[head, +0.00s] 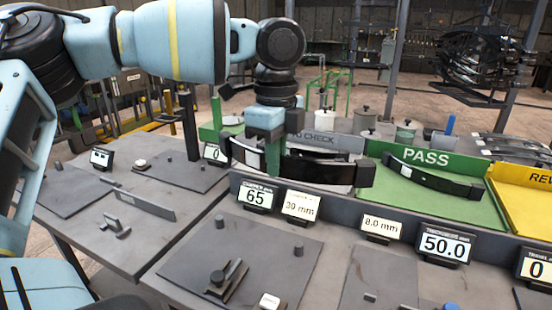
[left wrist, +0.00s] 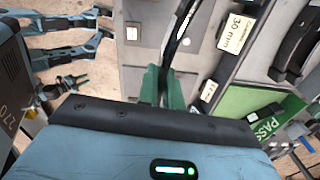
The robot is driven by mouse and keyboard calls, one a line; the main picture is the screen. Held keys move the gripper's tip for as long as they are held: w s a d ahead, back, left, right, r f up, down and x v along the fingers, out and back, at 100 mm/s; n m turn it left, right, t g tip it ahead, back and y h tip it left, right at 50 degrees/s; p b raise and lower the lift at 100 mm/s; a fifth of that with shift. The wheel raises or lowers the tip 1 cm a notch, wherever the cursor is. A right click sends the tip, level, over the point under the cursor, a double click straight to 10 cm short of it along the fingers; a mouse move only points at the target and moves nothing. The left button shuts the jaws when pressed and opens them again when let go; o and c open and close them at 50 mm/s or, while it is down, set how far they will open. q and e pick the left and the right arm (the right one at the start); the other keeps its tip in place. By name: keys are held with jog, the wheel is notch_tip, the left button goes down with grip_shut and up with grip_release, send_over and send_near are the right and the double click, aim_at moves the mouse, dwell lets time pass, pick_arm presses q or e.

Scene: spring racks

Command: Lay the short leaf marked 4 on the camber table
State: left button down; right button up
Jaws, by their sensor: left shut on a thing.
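My left gripper (head: 270,150) is shut on a dark curved leaf (head: 237,150) with a white mark and holds it in the air, above the row of signs. In the left wrist view the green fingers (left wrist: 162,88) grip this leaf (left wrist: 180,32), seen nearly edge-on; its number is not legible. A dark plate with pegs (head: 205,262), in front of the signs reading 65 and 30 mm, looks like the camber table. It lies below and in front of the held leaf, which is apart from it. My right gripper is not in view.
Another dark leaf (head: 325,170) lies in the grey CHECK bay; it overlaps the held one in the head view. A leaf (head: 430,178) lies in the green PASS bay. The sign reading 65 (head: 256,196) and the 30 mm card (head: 299,206) stand along the plate's back.

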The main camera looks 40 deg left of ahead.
pick_arm(q)
jog(key=s+a+f+n, duration=0.1)
jog(key=s+a+n, duration=0.2)
jog(key=a, duration=0.4)
jog(key=s+a+n, duration=0.3)
jog(key=a+n, duration=0.1)
jog(key=a, duration=0.2)
jog(key=s+a+f+n, duration=0.5)
jog(key=s+f+n, duration=0.1)
jog(key=f, duration=0.4)
jog(key=shift+a, duration=0.3)
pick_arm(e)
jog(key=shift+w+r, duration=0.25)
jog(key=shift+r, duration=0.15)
pick_arm(q)
jog(key=shift+f, duration=0.25)
jog(key=shift+d+f+n+p, duration=0.2)
jog(key=shift+f+n+p, duration=0.05)
jog(key=shift+n+p, duration=0.05)
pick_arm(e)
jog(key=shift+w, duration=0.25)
pick_arm(q)
jog(key=shift+s+f, duration=0.15)
jog(key=shift+f, duration=0.15)
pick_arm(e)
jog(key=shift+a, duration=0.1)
